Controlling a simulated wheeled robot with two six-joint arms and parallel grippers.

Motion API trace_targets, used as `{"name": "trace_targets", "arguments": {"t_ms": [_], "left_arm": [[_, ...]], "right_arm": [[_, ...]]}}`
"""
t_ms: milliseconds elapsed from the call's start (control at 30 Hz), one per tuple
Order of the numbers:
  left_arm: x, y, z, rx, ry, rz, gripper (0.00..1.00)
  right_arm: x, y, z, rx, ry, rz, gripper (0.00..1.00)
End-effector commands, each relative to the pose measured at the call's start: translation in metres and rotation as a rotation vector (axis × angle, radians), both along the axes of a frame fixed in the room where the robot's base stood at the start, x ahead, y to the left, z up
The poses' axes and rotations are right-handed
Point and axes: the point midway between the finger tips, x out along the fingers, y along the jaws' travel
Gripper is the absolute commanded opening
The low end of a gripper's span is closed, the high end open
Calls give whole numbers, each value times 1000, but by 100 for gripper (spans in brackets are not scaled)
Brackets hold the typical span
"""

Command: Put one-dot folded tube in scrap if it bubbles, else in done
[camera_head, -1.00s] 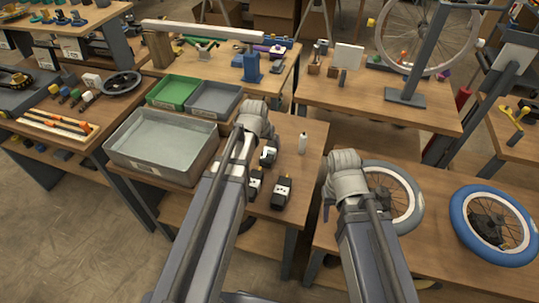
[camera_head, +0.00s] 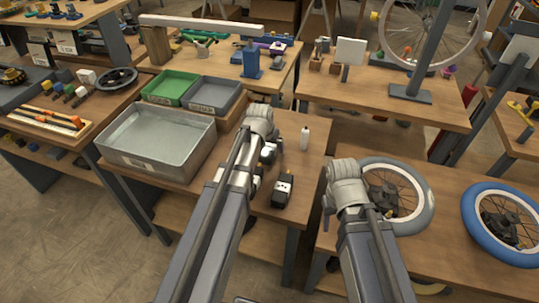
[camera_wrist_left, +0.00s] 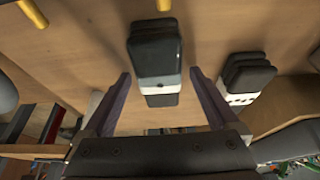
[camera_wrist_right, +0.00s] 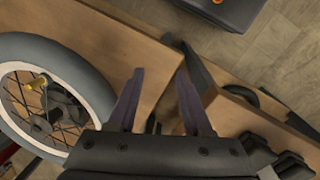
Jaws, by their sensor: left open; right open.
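Black folded tubes with white bands lie on the middle bench. One tube (camera_head: 283,188) shows clearly in the head view; others are partly hidden behind my left arm. In the left wrist view one folded tube (camera_wrist_left: 157,52) lies between and beyond the fingertips of my open left gripper (camera_wrist_left: 160,78); I see no dots on its band. Another tube (camera_wrist_left: 247,78) to its right has several dots. My right gripper (camera_wrist_right: 159,82) is open and empty, beside the grey-tyred wheel. A green tray (camera_head: 169,87) and a grey tray (camera_head: 215,95) stand behind; their labels are unreadable.
A large metal tub (camera_head: 158,138) stands at the bench's left, in front of the trays. A grey-tyred wheel (camera_head: 427,205) and a blue-tyred wheel (camera_head: 475,220) lie on the right bench.

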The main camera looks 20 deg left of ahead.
Motion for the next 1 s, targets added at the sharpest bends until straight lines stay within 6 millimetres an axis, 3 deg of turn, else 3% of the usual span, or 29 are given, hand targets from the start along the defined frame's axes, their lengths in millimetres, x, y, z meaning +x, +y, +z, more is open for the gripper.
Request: {"name": "trace_targets", "arguments": {"t_ms": [767, 1000], "left_arm": [[0, 0, -6, 0, 0, 1, 94], [0, 0, -5, 0, 0, 1, 67]], "right_arm": [[0, 0, -6, 0, 0, 0, 50], [0, 0, -5, 0, 0, 0, 50]]}}
